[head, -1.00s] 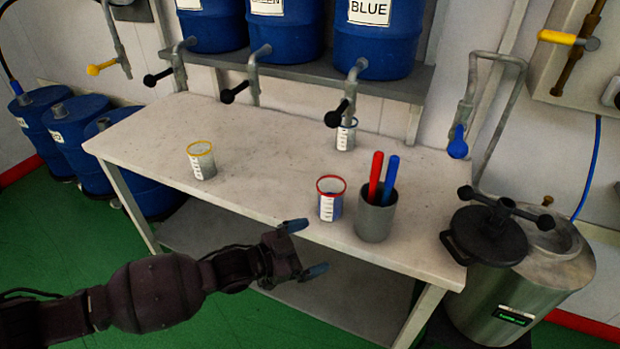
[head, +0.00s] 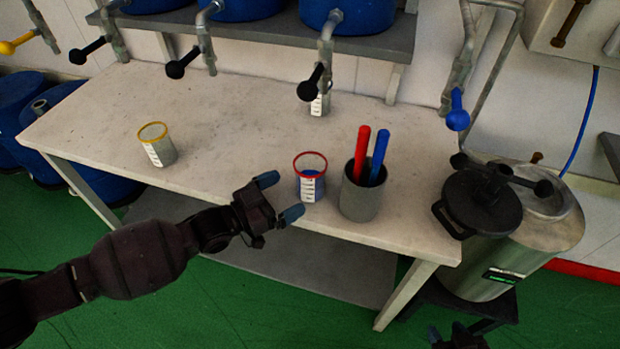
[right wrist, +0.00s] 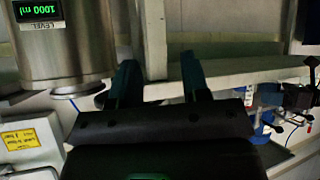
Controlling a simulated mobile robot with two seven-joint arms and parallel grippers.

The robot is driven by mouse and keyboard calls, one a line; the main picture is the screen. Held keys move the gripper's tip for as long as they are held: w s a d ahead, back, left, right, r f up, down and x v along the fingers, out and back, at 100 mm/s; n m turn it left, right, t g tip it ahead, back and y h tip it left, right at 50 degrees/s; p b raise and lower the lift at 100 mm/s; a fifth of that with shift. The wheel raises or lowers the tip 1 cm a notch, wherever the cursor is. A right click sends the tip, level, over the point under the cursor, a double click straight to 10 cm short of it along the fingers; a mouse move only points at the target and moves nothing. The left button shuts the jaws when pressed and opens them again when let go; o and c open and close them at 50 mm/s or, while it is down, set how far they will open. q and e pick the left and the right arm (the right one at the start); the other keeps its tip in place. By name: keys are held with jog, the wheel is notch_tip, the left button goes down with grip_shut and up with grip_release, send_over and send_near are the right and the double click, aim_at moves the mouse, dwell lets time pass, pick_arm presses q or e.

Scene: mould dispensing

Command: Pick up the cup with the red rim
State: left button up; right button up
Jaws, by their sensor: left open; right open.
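The cup with the red rim (head: 311,180) stands upright near the front edge of the table, with blue contents and a white scale on its side. My left gripper (head: 280,197) is open and empty just left of this cup, its fingers pointing toward it and apart from it. My right gripper shows at the bottom edge of the head view (head: 458,338). In the right wrist view my right gripper (right wrist: 160,85) is open and empty, with the table's edge beyond its fingers.
A grey holder (head: 360,202) with a red and a blue stick stands close right of the cup. A yellow-rimmed cup (head: 158,150) is at the left; another cup (head: 320,103) sits under a tap. A steel pot (head: 525,250) stands right of the table (head: 235,130).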

aim_at(297, 185)
pick_arm(q)
jog(key=shift+x, duration=2.85)
jog(key=shift+a, duration=0.1)
jog(key=shift+c, duration=0.2)
jog(key=c, duration=0.9)
jog(key=shift+c, duration=0.7)
jog(key=shift+r, duration=0.15)
